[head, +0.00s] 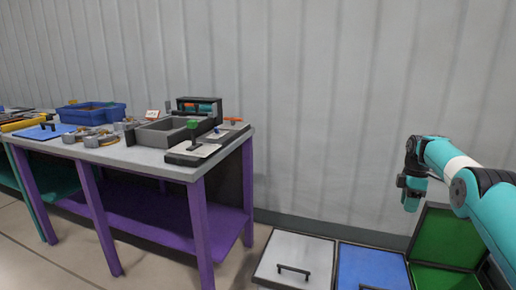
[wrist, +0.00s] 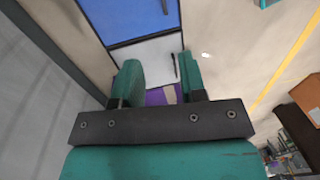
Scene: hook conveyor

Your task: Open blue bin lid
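The blue bin lid (head: 374,266) lies flat and shut at the bottom of the head view, between the grey lid and the green bin. Its dark handle (head: 370,288) is cut off by the lower edge. In the wrist view the blue lid (wrist: 130,20) is at the top, with part of its handle (wrist: 165,7). My gripper (head: 411,188) is up in the air at the right of the head view, apart from the lid. In the wrist view the two teal fingers of my gripper (wrist: 158,64) are spread with nothing between them.
A grey lid (head: 296,258) with a black handle is shut, left of the blue one. The green bin's lid (head: 447,237) stands raised on the right. A purple-legged table (head: 201,232) with trays and tools stands left. A corrugated wall (head: 330,120) is behind.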

